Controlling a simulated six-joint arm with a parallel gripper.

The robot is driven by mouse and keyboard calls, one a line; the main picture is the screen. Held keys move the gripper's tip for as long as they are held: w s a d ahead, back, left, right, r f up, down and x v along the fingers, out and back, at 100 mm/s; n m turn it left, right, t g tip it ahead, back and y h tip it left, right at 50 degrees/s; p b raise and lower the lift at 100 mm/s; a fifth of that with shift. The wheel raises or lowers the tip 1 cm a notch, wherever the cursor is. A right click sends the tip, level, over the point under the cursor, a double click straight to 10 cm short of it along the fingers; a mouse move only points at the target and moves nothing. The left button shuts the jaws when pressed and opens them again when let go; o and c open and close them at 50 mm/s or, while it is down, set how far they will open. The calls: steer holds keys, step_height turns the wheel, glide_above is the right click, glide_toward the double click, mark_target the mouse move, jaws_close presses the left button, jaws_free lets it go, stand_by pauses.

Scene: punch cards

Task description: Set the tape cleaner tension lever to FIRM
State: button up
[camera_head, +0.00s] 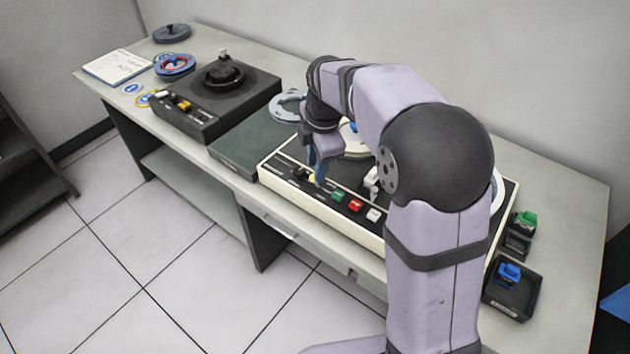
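A cream-framed machine with a black panel (283,165) stands under my arm. Its front strip carries a green button (338,196), a red button (355,206) and a white button (374,215). A small pale knob (312,177) sits on this strip left of the green button; it may be the tension lever. No FIRM marking is legible. My arm hides much of the machine's right and back.
Left of it lie a grey-green flat panel (246,146) and a dark machine (205,118) with a round hub and a yellow control. Reels (174,66) and an open notebook (117,66) lie at the far left. Dark trays (513,292) with blue and green items stand at right.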

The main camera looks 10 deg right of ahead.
steer(key=shift+w+a+f+p, duration=0.1)
steer(key=shift+w+f+p, duration=0.1)
steer(key=shift+f, duration=0.95)
steer(key=shift+w+f+p, duration=0.15)
steer(key=shift+w+f, duration=0.1)
steer(key=shift+f, duration=0.9)
steer(key=shift+w+a+f+p, duration=0.1)
steer(key=shift+w+f+p, duration=0.1)
steer(key=shift+f, duration=0.95)
jaws_close()
